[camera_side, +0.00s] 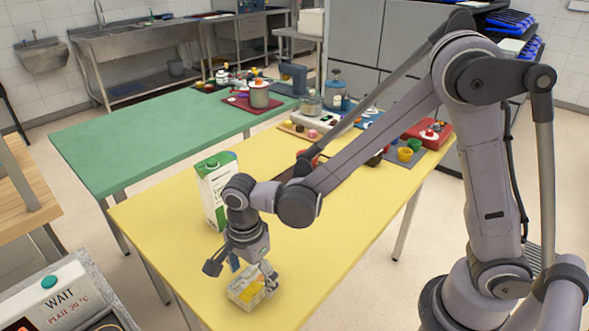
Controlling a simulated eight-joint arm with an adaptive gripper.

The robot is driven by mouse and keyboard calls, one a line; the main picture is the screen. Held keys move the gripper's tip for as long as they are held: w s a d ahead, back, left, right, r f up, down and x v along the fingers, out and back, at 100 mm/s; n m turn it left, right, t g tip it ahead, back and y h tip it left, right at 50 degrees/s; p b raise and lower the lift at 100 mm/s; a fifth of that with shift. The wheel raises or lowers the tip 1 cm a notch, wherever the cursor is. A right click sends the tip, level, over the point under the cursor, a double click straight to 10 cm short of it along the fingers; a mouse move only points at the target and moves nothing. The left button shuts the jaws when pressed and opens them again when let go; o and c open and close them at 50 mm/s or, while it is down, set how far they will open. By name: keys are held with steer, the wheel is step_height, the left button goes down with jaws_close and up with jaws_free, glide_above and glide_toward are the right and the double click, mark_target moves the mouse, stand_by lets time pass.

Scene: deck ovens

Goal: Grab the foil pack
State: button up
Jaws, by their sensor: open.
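A small silvery pack with yellow patches, which looks like the foil pack (248,292), lies on the yellow table (160,230) near its front edge. My gripper (241,273) points down just above and behind it, with its fingers spread apart. The right finger is close to the pack's upper right side; I cannot tell whether it touches. The left finger stands clear to the pack's left. The gripper partly hides the pack's back edge.
A white and green carton (213,192) stands upright just behind my gripper. Jars, cups and a red box (428,134) crowd the table's far end. A green table (130,140) is mostly clear. A plate warmer (50,300) is at lower left.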

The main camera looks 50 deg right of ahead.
steer(key=shift+f, duration=0.6)
steer(key=c, duration=1.5)
steer(key=shift+o, duration=0.2)
steer(key=shift+r, duration=0.1)
